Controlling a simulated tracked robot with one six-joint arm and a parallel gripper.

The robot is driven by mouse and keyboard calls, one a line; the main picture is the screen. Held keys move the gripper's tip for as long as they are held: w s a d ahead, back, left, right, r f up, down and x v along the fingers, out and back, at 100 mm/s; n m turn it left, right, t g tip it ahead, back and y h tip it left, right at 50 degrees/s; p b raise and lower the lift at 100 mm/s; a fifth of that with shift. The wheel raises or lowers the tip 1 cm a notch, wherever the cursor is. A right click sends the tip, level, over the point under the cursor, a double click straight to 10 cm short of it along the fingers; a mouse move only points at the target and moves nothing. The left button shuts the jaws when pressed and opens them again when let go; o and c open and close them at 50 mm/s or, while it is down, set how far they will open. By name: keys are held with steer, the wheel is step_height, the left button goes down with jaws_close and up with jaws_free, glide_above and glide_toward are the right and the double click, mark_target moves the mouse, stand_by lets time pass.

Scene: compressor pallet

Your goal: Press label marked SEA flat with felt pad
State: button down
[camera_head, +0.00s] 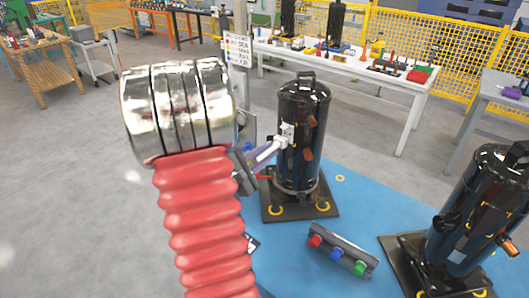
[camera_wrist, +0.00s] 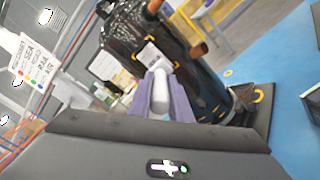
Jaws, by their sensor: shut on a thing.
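A black compressor (camera_head: 305,105) stands upright on the blue pallet and fills the middle of the wrist view (camera_wrist: 130,32). A small white label (camera_wrist: 151,56) with dark marks is on its side, between yellow corner marks; its lettering is too small to read. My gripper (camera_head: 264,155) is shut on a pale, rounded pad tool, taken as the felt pad (camera_wrist: 161,93), between its purple fingers. The pad points at the compressor's side and overlaps the label's lower edge in the wrist view. I cannot tell whether it touches. My arm hides part of the pallet.
A second compressor (camera_head: 482,205) stands at the right. A dark bar with red, blue and green knobs (camera_head: 342,250) lies on the blue pallet (camera_head: 375,195). Copper stubs (camera_wrist: 198,50) stick out near the label. A sign (camera_head: 237,49) listing SEA stands behind. A white workbench (camera_head: 390,82) is further back.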

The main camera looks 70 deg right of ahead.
steer(key=shift+s+d+f, duration=0.25)
steer(key=shift+d+f, duration=0.25)
steer(key=shift+d, duration=0.15)
steer(key=shift+s+d, duration=0.2)
steer(key=shift+d, duration=0.2)
stand_by(0.9)
steer(key=shift+w+a, duration=0.1)
steer(key=shift+a, duration=0.05)
steer(key=shift+v, duration=1.6)
